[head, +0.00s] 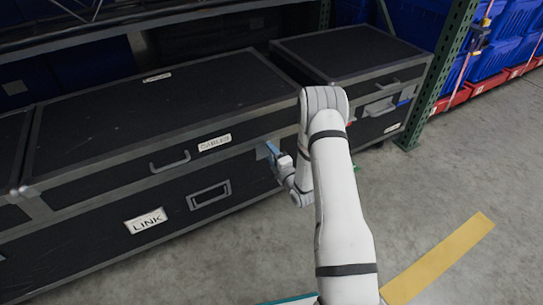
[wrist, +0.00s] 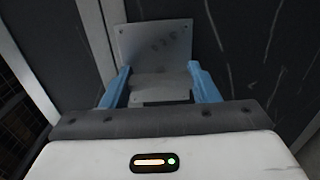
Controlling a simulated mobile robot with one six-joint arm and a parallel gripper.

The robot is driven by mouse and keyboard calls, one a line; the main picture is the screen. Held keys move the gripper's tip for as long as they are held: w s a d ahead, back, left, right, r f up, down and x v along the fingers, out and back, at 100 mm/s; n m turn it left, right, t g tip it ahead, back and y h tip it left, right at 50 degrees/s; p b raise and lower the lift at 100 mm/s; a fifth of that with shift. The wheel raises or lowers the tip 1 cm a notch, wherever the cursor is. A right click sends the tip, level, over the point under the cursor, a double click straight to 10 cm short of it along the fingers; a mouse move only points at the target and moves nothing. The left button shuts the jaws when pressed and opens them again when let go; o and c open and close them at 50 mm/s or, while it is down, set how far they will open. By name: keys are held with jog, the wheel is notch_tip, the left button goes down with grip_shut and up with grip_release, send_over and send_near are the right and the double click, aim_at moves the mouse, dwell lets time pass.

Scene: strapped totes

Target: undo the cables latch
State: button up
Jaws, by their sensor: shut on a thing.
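The cables case (head: 120,130) is a long black case with metal edging, and its white CABLES label (head: 214,143) is on the front of the lid. The latch (wrist: 155,45) is a grey metal plate with small rivets on the dark case face. In the head view the latch (head: 262,153) shows only in part, beside my blue fingers. My gripper (wrist: 158,69) has its two blue fingers on either side of the latch's lower part, shut on it. The lid looks down on the case.
A handle (head: 170,162) is on the lid front, with a LINK label (head: 146,220) lower down. A smaller black case (head: 350,55) stands to the right, near a green rack post (head: 440,75). Grey floor with a yellow stripe (head: 438,258) lies open in front.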

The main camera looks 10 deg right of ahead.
jog(key=o, duration=1)
jog(key=p+v, duration=0.2)
jog(key=v, duration=0.5)
jog(key=shift+s, duration=0.4)
